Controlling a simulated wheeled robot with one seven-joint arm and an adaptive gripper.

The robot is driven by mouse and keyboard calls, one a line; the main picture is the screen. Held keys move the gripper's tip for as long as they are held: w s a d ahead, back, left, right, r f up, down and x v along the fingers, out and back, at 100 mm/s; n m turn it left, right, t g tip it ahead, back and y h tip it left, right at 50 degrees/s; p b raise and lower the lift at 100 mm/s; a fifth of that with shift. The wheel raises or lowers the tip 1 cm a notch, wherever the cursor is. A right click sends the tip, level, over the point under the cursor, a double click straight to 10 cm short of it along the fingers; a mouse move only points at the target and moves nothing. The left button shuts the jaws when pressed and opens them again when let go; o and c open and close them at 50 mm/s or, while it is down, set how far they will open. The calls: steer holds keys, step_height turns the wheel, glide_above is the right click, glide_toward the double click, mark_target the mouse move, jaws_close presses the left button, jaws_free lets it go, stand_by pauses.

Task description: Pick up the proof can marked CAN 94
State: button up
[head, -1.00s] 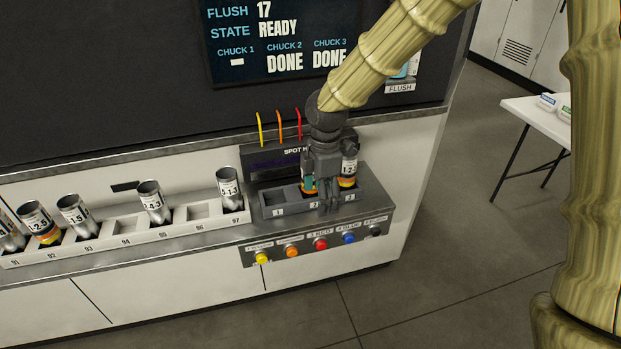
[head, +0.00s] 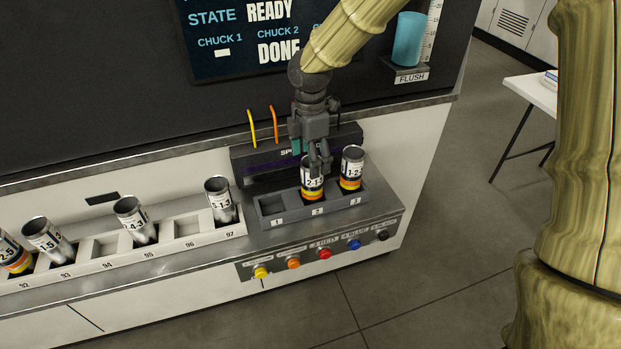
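No can with a readable "CAN 94" mark shows. The tray place marked 94 (head: 101,247) is empty. A silver can with yellow and orange bands (head: 312,191) stands upright in holder 2, its label partly hidden by my gripper. A similar banded can (head: 351,170) stands in holder 3, its label starting "1-2". Holder 1 (head: 271,206) is empty. My gripper (head: 311,160) points down at the top of the can in holder 2, with one dark finger in front of its rim. The fingers look apart, and the can appears seated, not held.
The white tray (head: 172,251) holds several tilted cans, including one at 95 (head: 135,219) and one at 97 (head: 220,200); place 96 is empty. Coloured buttons (head: 324,254) line the front. A blue cup (head: 408,40) stands on the FLUSH shelf. A white table is at right.

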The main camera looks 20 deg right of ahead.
mark_target(312, 184)
steer(key=shift+w+d+f+p, duration=0.15)
steer(key=shift+f+p, duration=0.45)
steer(key=shift+f, duration=1.55)
steer(key=shift+w+d+f+p, duration=0.15)
steer(key=shift+f+p, duration=0.45)
steer(key=shift+f, duration=1.55)
steer(key=c, duration=0.6)
